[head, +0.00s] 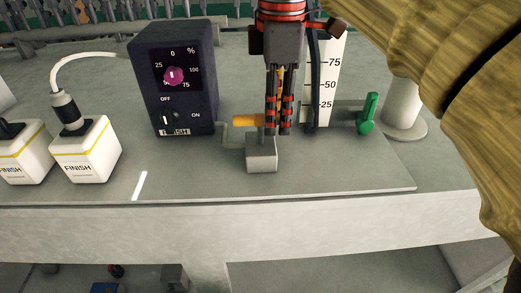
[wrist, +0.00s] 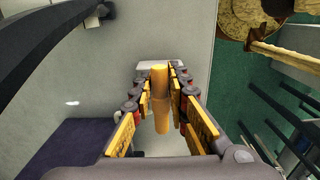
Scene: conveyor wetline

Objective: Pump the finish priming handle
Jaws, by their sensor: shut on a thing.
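The priming handle (head: 245,121) is a short orange-yellow bar at a small grey block (head: 262,156) on the grey counter. My gripper (head: 278,128) points down over the block, with its black and red fingers at the handle. In the wrist view the handle (wrist: 160,92) lies between the two finger rows (wrist: 158,72), and the gripper is shut on it. The fingers hide part of the handle in the head view.
The dark FINISH control box (head: 174,85) stands left of my gripper. Two white FINISH containers (head: 88,152) are farther left. A scale (head: 324,85) stands close behind right, with a green lever (head: 368,113) beyond it. The front counter is clear.

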